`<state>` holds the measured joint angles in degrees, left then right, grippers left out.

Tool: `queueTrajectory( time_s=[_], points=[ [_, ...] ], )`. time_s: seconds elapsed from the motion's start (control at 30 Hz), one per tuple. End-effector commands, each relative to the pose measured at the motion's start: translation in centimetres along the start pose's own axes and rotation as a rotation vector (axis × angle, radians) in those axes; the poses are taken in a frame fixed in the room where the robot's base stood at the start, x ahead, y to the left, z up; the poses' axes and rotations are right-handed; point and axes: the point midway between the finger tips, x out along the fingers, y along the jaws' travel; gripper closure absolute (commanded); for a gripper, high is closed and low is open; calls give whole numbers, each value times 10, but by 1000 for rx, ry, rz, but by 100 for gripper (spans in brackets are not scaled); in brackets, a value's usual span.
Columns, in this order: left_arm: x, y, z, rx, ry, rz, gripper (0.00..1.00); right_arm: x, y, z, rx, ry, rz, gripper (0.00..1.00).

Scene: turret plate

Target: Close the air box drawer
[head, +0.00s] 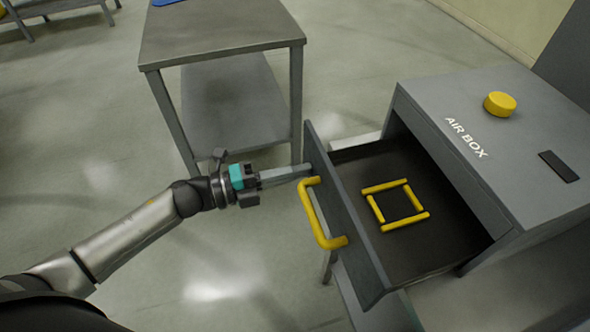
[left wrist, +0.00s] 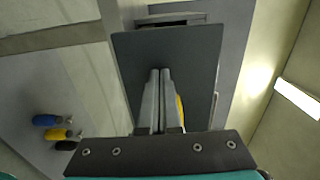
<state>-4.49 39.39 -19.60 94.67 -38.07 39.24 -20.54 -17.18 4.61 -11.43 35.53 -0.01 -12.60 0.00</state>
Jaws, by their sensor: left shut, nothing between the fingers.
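The air box (head: 505,120) is a grey cabinet at the right of the head view, with AIR BOX lettering on its top. Its drawer is pulled out; the drawer front (head: 345,225) faces left and carries a yellow handle (head: 318,222). A yellow square outline (head: 397,205) marks the dark drawer floor. My left gripper (head: 309,170) is shut and empty, its fingertips at the drawer front near its upper far end, beside the handle. In the left wrist view the fingers (left wrist: 158,75) point at the drawer front (left wrist: 200,60); whether they touch it I cannot tell. My right gripper is not in view.
A grey metal table (head: 222,35) with a lower shelf stands behind my left arm. A yellow knob (head: 500,104) sits on the air box top. The floor left of the drawer is open. Blue, yellow and dark objects (left wrist: 58,134) show in the left wrist view.

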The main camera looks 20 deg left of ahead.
Motion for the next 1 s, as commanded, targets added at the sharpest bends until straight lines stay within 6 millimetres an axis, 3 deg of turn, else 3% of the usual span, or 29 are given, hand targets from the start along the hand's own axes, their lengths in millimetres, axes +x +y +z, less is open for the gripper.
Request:
queueTrajectory(
  time_s=[0.17, 0.5, 0.7, 1.0],
  points=[
    [24, -2, 0, 2, 2, -4, 100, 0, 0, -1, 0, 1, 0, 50],
    [110, -2, 0, 2, 3, -6, 100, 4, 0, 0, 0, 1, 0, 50],
    [150, 0, 0, 1, 1, -3, 100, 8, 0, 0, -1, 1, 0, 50],
    [174, 0, 0, 0, 0, -1, 100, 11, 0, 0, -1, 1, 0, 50]
  ],
)
